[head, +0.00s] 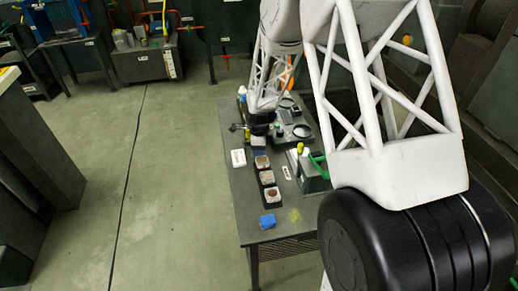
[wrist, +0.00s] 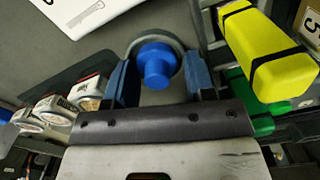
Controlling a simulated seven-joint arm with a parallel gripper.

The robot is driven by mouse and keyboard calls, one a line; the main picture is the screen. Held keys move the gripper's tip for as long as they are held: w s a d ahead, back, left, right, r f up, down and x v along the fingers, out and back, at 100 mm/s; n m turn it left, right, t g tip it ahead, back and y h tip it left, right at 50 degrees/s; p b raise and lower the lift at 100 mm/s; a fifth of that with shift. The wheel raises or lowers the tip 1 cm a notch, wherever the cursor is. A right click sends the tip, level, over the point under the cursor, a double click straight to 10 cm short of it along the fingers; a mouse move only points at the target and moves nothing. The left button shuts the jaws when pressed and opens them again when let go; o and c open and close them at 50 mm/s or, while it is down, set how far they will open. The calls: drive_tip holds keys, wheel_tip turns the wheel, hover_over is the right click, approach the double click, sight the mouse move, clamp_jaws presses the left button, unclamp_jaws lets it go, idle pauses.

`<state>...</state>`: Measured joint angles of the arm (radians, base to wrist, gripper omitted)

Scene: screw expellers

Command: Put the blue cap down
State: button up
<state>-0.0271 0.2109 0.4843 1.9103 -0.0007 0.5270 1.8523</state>
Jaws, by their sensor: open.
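The blue cap (wrist: 157,66) shows in the wrist view as a round knob with a wider rim, between my two fingers. My gripper (wrist: 160,82) is open, with a finger on either side of the cap. A gap shows beside the cap on the right; contact on the left is hard to judge. A grey curved rim shows behind the cap; I cannot tell whether the cap rests on it. In the head view my arm's end (head: 260,122) is over the far part of the table (head: 242,193), and I cannot pick out the cap there.
A yellow-topped bottle or handle (wrist: 265,50) and a green part (wrist: 250,103) stand close on the right in the wrist view. Several sample containers (head: 267,177) stand in a row on the table.

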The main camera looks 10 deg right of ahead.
drive_tip(key=shift+s+a+f, duration=0.1)
drive_tip(key=shift+s+f, duration=0.35)
drive_tip(key=shift+f, duration=0.1)
wheel_tip(320, 180, up, 13)
drive_tip(key=shift+w+r, duration=0.2)
drive_tip(key=shift+w, duration=0.1)
idle(0.4)
drive_tip(key=shift+r, duration=0.1)
drive_tip(key=s+d+r+n+t, duration=0.1)
drive_tip(key=s+d+r+n, duration=0.1)
drive_tip(key=s+r+n, duration=1.5)
drive_tip(key=s+r, duration=0.1)
drive_tip(key=s, duration=0.8)
drive_tip(key=s+r+n+t, duration=0.1)
drive_tip(key=s+r+n, duration=0.2)
drive_tip(key=s, duration=0.9)
drive_tip(key=shift+s+d+r+n, duration=0.2)
drive_tip(key=shift+s+r+n, duration=0.2)
drive_tip(key=shift+r, duration=0.1)
